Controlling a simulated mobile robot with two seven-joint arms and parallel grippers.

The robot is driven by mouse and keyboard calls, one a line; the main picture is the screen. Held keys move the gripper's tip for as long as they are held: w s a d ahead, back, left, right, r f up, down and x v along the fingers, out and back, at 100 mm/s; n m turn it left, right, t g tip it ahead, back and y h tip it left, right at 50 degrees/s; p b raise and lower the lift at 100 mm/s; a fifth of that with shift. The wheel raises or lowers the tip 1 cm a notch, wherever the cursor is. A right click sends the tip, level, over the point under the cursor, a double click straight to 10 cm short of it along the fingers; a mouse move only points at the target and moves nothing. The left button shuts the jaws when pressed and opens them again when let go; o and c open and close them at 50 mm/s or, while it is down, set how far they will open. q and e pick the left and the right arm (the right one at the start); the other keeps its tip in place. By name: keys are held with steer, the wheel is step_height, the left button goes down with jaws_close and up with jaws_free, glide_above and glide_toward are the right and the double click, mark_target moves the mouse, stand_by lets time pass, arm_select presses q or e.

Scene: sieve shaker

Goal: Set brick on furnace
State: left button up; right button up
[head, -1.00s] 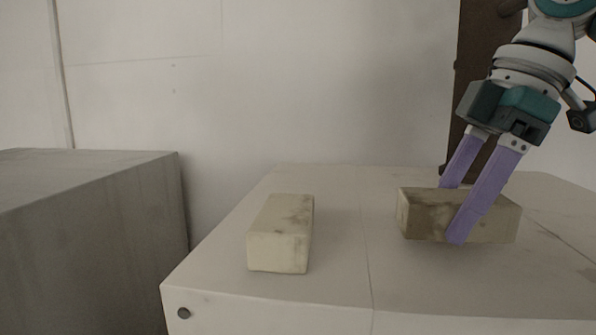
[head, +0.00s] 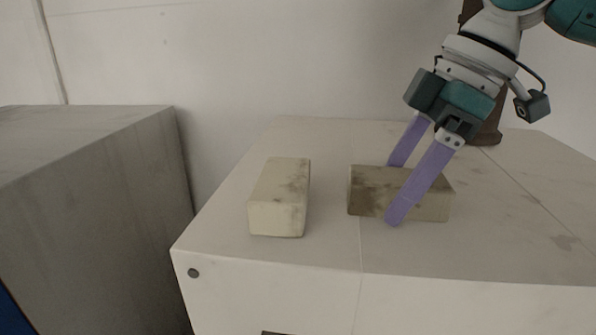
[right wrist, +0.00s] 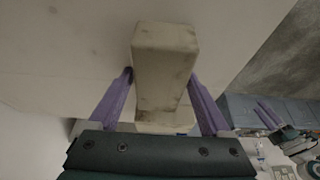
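My right gripper (head: 396,194) is shut on a pale, stained brick (head: 432,206), with one purple finger on each long side. The right wrist view shows this brick (right wrist: 165,60) between the two fingertips. The furnace appears to be the big white block, whose top (head: 320,140) lies under the brick. I cannot tell whether the held brick touches that top or hangs just above it. A second brick (head: 279,197) lies on the top to the left, apart from the held one. My left gripper (right wrist: 268,112) shows small in the right wrist view, its purple fingers apart.
A large grey block (head: 90,200) stands on the left, with a gap before the white block. A brown upright post (head: 486,130) stands at the back right. A white wall (head: 250,60) closes the back. The right part of the white top is clear.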

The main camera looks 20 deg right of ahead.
steer(key=shift+o, duration=1)
steer(key=shift+r, duration=0.15)
steer(key=shift+d+r+b, duration=0.15)
steer(key=shift+d+b, duration=0.05)
steer(key=shift+b, duration=1)
steer(key=s+d+b, duration=0.2)
steer(key=d, duration=0.1)
steer(key=s+d+b, duration=0.2)
steer(key=d, duration=0.1)
steer(key=s+d+b, duration=0.1)
steer(key=d+b, duration=0.2)
steer(key=shift+s+d+r, duration=0.1)
steer(key=shift+s, duration=0.3)
steer(key=shift+s+d+r, duration=0.2)
steer(key=shift+s+d, duration=0.1)
steer(key=shift+d, duration=0.2)
steer(key=shift+s, duration=0.1)
